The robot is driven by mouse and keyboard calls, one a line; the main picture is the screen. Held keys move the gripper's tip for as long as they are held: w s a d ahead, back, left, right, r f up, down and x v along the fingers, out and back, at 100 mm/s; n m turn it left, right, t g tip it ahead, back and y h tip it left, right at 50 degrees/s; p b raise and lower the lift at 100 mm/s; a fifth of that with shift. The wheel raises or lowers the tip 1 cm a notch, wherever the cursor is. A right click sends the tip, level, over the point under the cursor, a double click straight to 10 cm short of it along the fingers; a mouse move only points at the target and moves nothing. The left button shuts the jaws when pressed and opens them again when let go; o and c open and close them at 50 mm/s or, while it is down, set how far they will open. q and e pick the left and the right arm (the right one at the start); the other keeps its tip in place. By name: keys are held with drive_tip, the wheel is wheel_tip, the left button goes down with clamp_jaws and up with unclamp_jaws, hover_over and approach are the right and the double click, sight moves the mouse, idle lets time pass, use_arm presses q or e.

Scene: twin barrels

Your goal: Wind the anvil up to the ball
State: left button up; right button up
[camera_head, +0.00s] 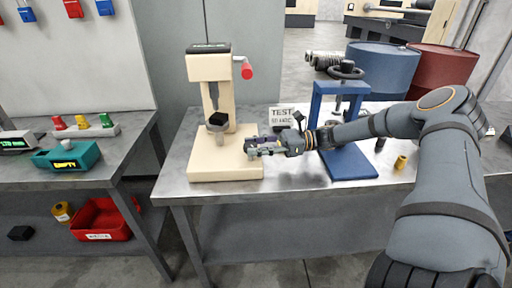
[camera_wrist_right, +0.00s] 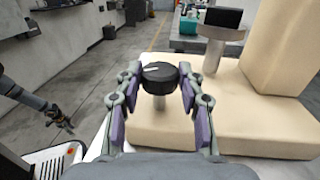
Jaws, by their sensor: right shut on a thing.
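The cream hardness tester (camera_head: 215,165) stands on the steel bench. Its grey anvil (camera_head: 219,138) carries a small black block (camera_head: 218,119), below the slim grey spindle (camera_head: 213,97) in the head. The ball at the spindle's tip is too small to make out, and I cannot tell the gap above the block. My right gripper (camera_head: 254,147) is at the tester's right side. In the right wrist view its fingers (camera_wrist_right: 152,95) are shut on a round black knob (camera_wrist_right: 160,76) on a short post. A dark arm end, likely my left gripper (camera_wrist_right: 62,118), shows small at the left.
A red-handled lever (camera_head: 246,70) sticks out right of the tester's head. A blue press (camera_head: 348,160) and a test sign (camera_head: 282,112) stand close to my right arm. A brass piece (camera_head: 401,162) lies farther right. The bench's front strip is clear.

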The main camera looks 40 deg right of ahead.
idle(0.9)
drive_tip(key=o, duration=1.2)
drive_tip(key=v, duration=1.2)
